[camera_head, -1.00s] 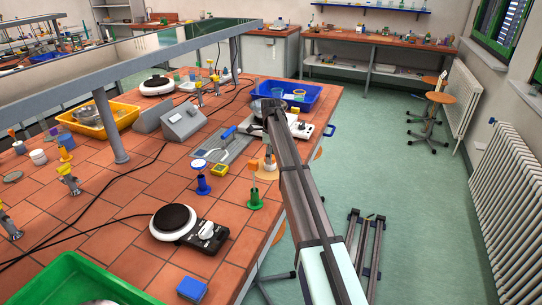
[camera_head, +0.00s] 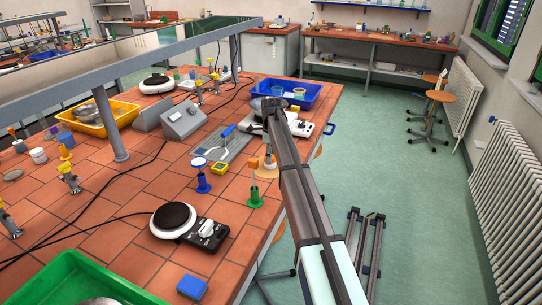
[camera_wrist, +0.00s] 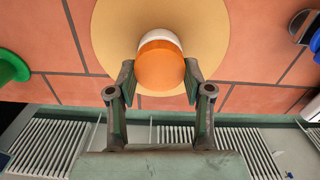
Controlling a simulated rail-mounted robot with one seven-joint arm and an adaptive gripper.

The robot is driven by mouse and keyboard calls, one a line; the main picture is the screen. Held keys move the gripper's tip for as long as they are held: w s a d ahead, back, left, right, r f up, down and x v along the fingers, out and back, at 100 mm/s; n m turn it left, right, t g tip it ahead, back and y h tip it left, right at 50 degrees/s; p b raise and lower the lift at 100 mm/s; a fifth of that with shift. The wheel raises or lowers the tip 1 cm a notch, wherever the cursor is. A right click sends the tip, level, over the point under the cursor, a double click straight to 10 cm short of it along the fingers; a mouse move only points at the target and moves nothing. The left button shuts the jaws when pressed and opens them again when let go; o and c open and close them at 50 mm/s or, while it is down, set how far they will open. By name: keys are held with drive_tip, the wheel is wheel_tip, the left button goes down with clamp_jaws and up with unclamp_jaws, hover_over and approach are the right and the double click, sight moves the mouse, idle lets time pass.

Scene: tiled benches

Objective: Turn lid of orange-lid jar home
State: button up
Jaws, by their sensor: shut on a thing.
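The jar's orange lid (camera_wrist: 160,66) sits between my gripper's two fingers (camera_wrist: 160,76) in the wrist view. The fingers are shut on it from both sides. A white rim of the jar (camera_wrist: 157,36) shows past the lid's far edge; most of its body is hidden under the lid. The jar stands over a round tan disc (camera_wrist: 108,40). In the head view my arm's links cover much of the gripper and jar, near the bench's right edge. I cannot tell from these frames how far the lid is turned.
A hotplate (camera_head: 174,219) is nearer, a blue tray (camera_head: 318,100) farther back. Open floor (camera_head: 385,200) lies right of the tiled bench (camera_head: 120,190).

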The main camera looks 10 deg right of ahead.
drive_tip(key=shift+f, duration=0.1)
idle(0.3)
drive_tip(key=m+p, duration=0.1)
drive_tip(key=m, duration=0.3)
drive_tip(key=shift+s+f+m, duration=0.1)
drive_tip(key=shift+s+m, duration=0.05)
drive_tip(key=shift+m, duration=0.15)
drive_tip(key=m, duration=0.4)
drive_tip(key=shift+s+a+m+p, duration=0.1)
drive_tip(key=shift+a+m+p, duration=0.05)
drive_tip(key=shift+m+p, duration=0.2)
drive_tip(key=o, duration=1.7)
drive_tip(key=shift+o, duration=0.2)
